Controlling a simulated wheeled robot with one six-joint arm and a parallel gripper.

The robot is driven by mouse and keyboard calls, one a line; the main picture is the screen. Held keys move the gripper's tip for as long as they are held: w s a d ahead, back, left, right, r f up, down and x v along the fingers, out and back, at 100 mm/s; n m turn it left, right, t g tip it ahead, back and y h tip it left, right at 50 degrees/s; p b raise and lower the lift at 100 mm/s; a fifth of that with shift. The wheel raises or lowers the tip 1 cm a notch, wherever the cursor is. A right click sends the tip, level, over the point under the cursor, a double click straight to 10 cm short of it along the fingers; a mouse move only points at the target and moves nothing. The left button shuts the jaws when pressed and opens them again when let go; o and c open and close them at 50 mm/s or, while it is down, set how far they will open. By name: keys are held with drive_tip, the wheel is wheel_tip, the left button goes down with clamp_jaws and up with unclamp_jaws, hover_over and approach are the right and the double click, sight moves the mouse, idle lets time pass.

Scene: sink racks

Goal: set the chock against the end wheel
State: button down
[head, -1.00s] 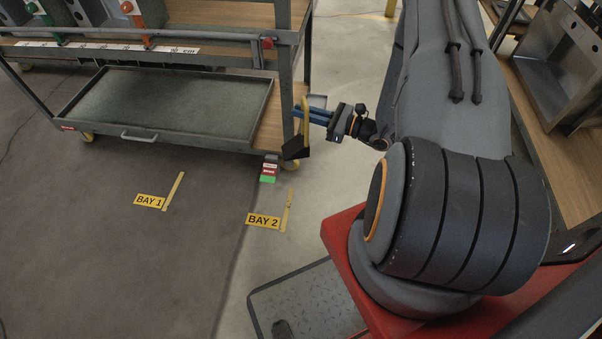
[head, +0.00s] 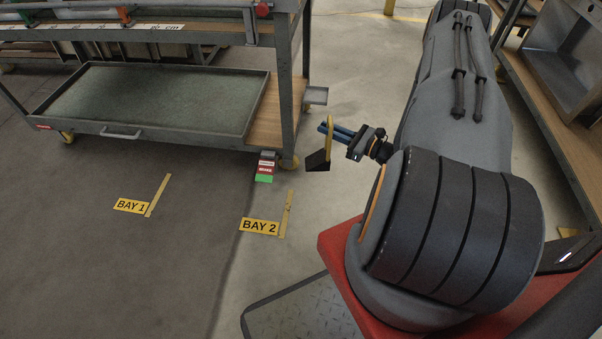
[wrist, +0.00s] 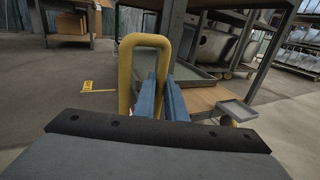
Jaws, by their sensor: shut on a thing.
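The chock is a black wedge (head: 318,161) with a yellow loop handle (head: 330,133). My gripper (head: 334,131) has its blue fingers shut on that handle.
The grey cart (head: 284,90) has a low tray and a small side shelf (head: 315,96) above the chock. A pedal with red and green labels (head: 265,170) is left of the wheel. Yellow BAY 1 (head: 131,205) and BAY 2 (head: 258,226) floor signs lie in front.

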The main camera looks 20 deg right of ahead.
drive_tip(key=d+f+m+t+h+b, duration=0.1)
drive_tip(key=d+f+h+b, duration=0.1)
drive_tip(key=d+f+b, duration=0.6)
drive_tip(key=d+f+m+t+h+b, duration=0.1)
drive_tip(key=d+f+b, duration=0.1)
drive_tip(key=f+b, duration=0.8)
drive_tip(key=w+a+f+b, duration=0.2)
drive_tip(key=w+a+f, duration=0.1)
drive_tip(key=w, duration=0.5)
drive_tip(key=w+a+f+b, duration=0.3)
drive_tip(key=w+a, duration=0.1)
drive_tip(key=w, duration=0.5)
drive_tip(key=shift+w, duration=0.25)
drive_tip(key=shift+f+b, duration=0.1)
drive_tip(key=shift+b, duration=0.2)
drive_tip(key=c, duration=1.8)
unclamp_jaws()
drive_tip(key=shift+f, duration=0.15)
drive_tip(key=p+v, duration=0.4)
drive_tip(key=v, duration=0.8)
drive_tip(key=shift+r, duration=0.25)
